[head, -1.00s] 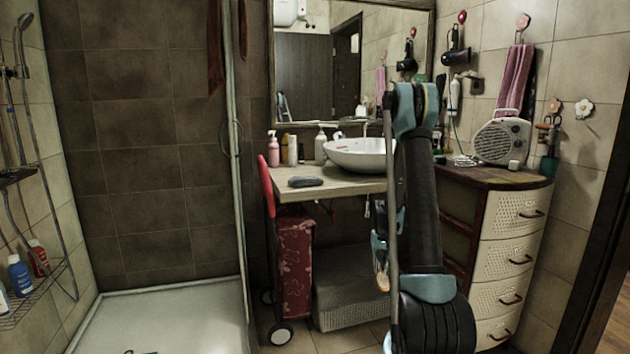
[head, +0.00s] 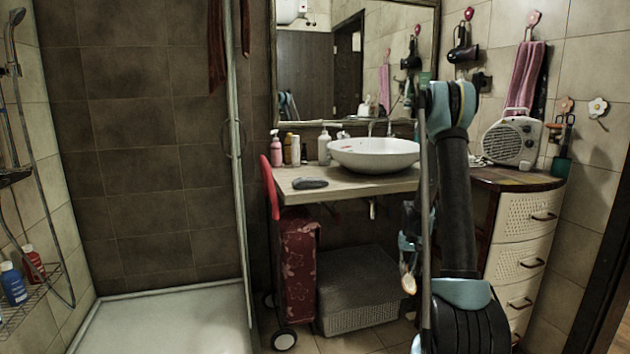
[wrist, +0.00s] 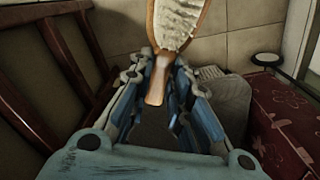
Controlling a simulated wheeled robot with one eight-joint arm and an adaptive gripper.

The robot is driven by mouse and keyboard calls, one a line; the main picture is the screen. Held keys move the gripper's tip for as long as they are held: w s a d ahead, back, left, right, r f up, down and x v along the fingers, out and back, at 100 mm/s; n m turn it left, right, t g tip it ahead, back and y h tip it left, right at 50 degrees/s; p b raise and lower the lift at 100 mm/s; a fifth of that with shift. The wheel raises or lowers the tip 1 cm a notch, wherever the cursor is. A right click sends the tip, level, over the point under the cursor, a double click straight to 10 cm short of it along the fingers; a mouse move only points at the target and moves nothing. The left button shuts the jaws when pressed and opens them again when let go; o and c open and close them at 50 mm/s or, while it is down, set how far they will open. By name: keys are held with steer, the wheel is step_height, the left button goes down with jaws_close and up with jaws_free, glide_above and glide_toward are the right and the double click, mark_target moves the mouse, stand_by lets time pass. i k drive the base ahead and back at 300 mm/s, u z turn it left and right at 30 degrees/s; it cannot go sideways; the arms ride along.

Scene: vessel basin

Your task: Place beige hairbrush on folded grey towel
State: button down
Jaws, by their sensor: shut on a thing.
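The beige hairbrush (wrist: 180,22) is in my gripper (wrist: 160,80), its wooden handle between the blue fingers and its pale bristle head beyond the fingertips. In the head view my gripper (head: 408,244) hangs low beside my arm, under the basin and in front of the cabinet. The brush (head: 409,284) shows just below it, small and partly hidden. A small dark grey flat item (head: 310,183), which looks like the folded grey towel, lies on the left front of the wooden counter. Its top looks bare.
The counter (head: 350,187) carries a white basin (head: 373,154) and several bottles at the back. Below stand a red floral cart (head: 299,268) and a grey woven box (head: 355,290). A drawer cabinet (head: 525,245) with a heater (head: 512,142) is right of my arm.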

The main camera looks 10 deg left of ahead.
mark_target(310, 178)
steer(key=z, duration=0.35)
steer(key=i, duration=0.1)
steer(key=u, duration=1.25)
